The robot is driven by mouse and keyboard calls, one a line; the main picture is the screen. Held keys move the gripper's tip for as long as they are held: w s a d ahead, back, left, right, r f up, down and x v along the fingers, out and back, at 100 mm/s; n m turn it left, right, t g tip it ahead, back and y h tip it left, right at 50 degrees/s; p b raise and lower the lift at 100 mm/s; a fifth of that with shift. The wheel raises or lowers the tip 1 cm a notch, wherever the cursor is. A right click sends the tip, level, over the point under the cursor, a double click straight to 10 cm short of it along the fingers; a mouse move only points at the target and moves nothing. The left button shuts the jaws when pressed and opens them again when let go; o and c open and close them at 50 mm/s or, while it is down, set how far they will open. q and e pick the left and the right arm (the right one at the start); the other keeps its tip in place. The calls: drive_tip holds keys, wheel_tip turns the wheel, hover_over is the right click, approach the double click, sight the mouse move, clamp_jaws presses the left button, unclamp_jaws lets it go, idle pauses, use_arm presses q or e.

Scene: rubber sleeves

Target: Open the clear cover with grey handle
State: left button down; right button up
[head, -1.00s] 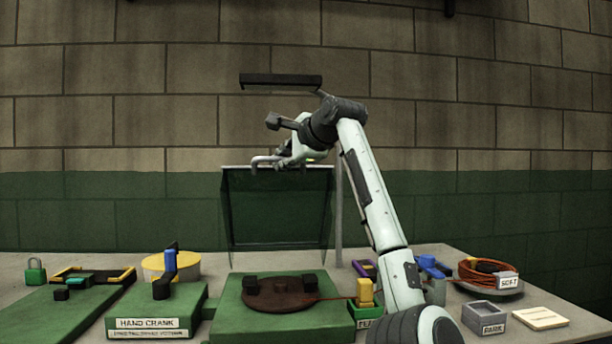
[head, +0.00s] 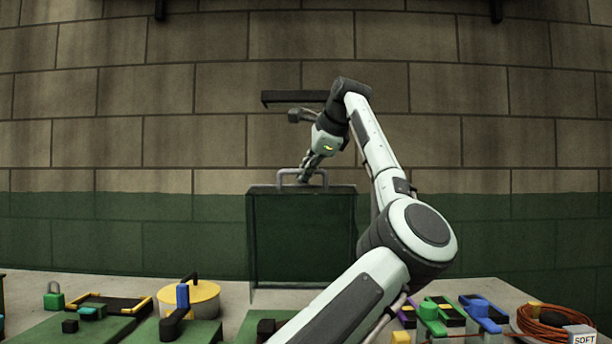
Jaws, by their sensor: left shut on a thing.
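The clear cover (head: 302,235) stands about upright at the back of the table, a see-through panel with a dark frame. Its grey handle (head: 283,178) is a bar along the cover's top edge. My left gripper (head: 306,174) comes down from above at the handle and is shut on it. The fingers are small in this view and partly overlap the handle. My left arm crosses in front of the table and hides part of what lies under the cover. My right gripper is not in view.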

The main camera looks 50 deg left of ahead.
use_arm(q)
drive_tip(key=shift+r, duration=0.35)
drive_tip(key=c, duration=1.6)
unclamp_jaws()
drive_tip(key=shift+s+d, duration=0.1)
drive_tip(key=shift+d, duration=0.1)
drive_tip(key=shift+a+f, duration=0.1)
drive_tip(key=v, duration=1.2)
